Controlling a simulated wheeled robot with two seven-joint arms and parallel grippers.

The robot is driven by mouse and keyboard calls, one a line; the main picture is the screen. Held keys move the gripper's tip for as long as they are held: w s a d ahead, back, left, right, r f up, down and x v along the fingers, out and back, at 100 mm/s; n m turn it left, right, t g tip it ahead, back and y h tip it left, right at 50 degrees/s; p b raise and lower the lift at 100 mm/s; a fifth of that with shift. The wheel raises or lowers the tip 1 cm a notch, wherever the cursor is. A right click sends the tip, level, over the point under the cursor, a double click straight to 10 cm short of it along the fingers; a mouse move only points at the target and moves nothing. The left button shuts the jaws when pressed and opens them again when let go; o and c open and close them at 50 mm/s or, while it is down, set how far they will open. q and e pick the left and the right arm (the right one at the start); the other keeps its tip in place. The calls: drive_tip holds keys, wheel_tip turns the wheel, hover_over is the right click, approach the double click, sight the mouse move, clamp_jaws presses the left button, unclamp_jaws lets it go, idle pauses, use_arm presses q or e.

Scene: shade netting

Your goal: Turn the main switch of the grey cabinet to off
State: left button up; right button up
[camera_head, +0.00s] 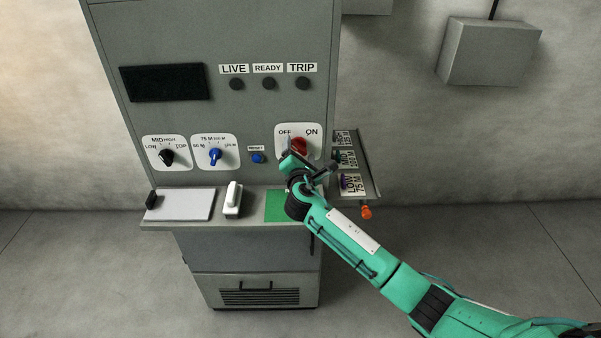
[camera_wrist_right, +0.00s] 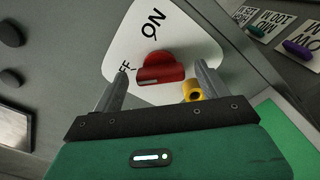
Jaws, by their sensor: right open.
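The grey cabinet (camera_head: 225,120) stands in the middle of the head view. Its main switch, a red knob (camera_head: 299,146) on a white plate marked OFF and ON, is at the right of the panel. The red knob (camera_wrist_right: 160,72) also shows in the right wrist view, ahead of and between the fingertips; I cannot tell whether they touch it. I cannot tell which label the knob points to. OFF is partly hidden by a finger there. My right gripper (camera_head: 300,160) is open at the switch and covers its lower part. My left gripper is out of view.
A yellow piece (camera_wrist_right: 192,90) sits beside a finger. A blue button (camera_head: 257,158) and two selector knobs are left of the switch. A ledge (camera_head: 240,219) with a white handle (camera_head: 233,198) juts out below. A side panel (camera_head: 356,165) with labels is at the right.

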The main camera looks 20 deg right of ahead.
drive_tip(key=b+v, duration=0.3)
drive_tip(key=v, duration=0.9)
drive_tip(key=shift+b, duration=0.35)
drive_tip(key=shift+s, duration=0.1)
